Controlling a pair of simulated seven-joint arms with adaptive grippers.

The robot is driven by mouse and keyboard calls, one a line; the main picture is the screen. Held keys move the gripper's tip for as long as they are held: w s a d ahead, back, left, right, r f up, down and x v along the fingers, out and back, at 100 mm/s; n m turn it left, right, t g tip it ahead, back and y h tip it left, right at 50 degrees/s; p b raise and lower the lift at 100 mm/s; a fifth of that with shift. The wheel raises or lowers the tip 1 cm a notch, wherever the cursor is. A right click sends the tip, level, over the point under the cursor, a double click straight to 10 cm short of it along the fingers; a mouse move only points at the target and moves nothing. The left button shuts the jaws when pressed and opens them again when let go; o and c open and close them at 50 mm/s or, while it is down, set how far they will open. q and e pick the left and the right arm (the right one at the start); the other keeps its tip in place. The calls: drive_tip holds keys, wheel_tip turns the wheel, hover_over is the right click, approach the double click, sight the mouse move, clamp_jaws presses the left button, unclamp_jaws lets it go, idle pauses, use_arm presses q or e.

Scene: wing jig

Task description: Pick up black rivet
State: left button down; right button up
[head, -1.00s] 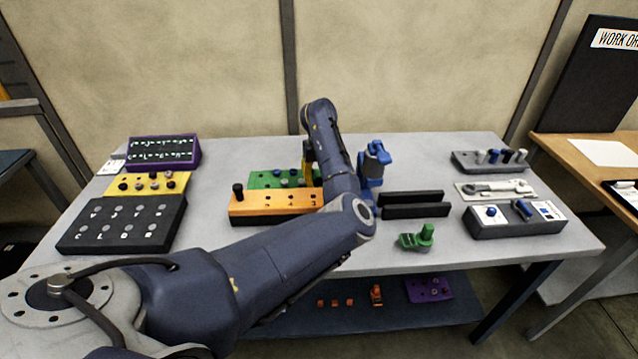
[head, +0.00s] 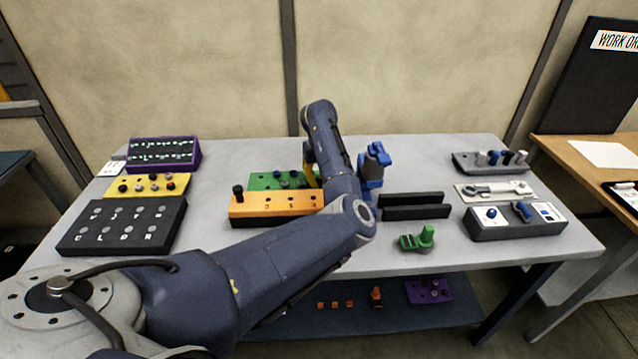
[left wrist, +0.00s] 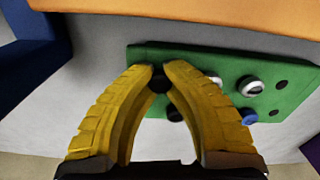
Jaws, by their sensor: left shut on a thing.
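The black rivet (left wrist: 159,84) shows in the left wrist view between the yellow fingertips of my left gripper (left wrist: 160,72), which are shut on it. The rivet is at the near edge of the green block (left wrist: 145,56); whether its lower end is still in a hole cannot be told. In the head view the green block (head: 259,181) lies behind the orange block, and my left gripper (head: 310,180) is mostly hidden behind my arm. My right gripper is not in view.
The green block also carries a silver ring-topped rivet (left wrist: 250,86), a blue-ringed one (left wrist: 248,116) and other dark rivets. The orange block (head: 265,204) stands in front, with a black peg (head: 238,192). A blue fixture (head: 374,165) stands close to the right of my arm.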

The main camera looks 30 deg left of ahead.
sight(319, 180)
use_arm(q)
wheel_tip(319, 180, up, 20)
idle(0.6)
idle(0.5)
